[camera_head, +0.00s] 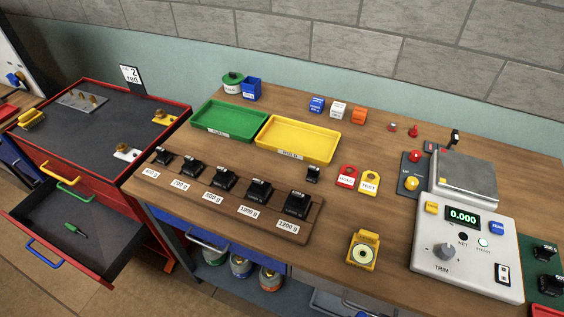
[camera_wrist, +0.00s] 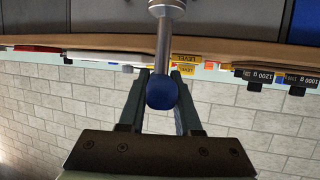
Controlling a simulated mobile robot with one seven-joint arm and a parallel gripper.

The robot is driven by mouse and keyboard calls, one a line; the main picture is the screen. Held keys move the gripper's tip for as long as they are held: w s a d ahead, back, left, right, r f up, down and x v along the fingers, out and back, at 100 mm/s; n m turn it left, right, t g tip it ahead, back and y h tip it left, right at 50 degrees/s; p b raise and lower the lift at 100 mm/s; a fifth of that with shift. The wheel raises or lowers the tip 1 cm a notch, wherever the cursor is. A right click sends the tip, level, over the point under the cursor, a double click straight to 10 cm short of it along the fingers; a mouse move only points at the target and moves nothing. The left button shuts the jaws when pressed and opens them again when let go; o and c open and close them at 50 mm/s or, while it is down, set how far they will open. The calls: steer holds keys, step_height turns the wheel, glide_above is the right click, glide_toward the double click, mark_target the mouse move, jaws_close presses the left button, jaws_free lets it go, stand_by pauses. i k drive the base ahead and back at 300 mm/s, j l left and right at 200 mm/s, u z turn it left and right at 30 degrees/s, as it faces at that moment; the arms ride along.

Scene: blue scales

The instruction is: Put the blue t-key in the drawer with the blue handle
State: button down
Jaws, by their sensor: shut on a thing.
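The blue t-key (camera_wrist: 162,92) shows in the wrist view as a rounded blue end with a metal shaft (camera_wrist: 165,40) running to the top edge. My gripper (camera_wrist: 160,88) is shut on it, with one dark finger on either side of the blue end. Neither my gripper nor the t-key shows in the head view. The drawer with the blue handle (camera_head: 43,255) is pulled open at the lower left of the head view, in the red cabinet (camera_head: 110,172). A small green-handled item (camera_head: 75,229) lies on its dark floor; the rest of the visible floor is bare.
Yellow (camera_head: 60,171) and green (camera_head: 69,186) handles sit above the open drawer. The wooden bench (camera_head: 220,235) right of the cabinet holds black weights, a green tray (camera_head: 232,132), a yellow tray (camera_head: 298,154) and a scale (camera_head: 466,240). The wrist view looks upside down toward the bench edge and wall.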

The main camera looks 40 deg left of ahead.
mark_target(102, 245)
steer(key=k+j, duration=0.2)
steer(key=j, duration=0.4)
steer(key=k+j+u, duration=0.15)
steer(key=j, duration=0.5)
steer(key=k+j, duration=0.2)
steer(key=j, duration=0.4)
steer(key=k+j+u, duration=0.15)
steer(key=j, duration=0.5)
steer(key=k+j, duration=0.1)
steer(key=j, duration=0.55)
steer(key=k+j+u, duration=0.15)
steer(key=j, duration=0.5)
steer(key=k+j, duration=0.1)
steer(key=j, duration=0.55)
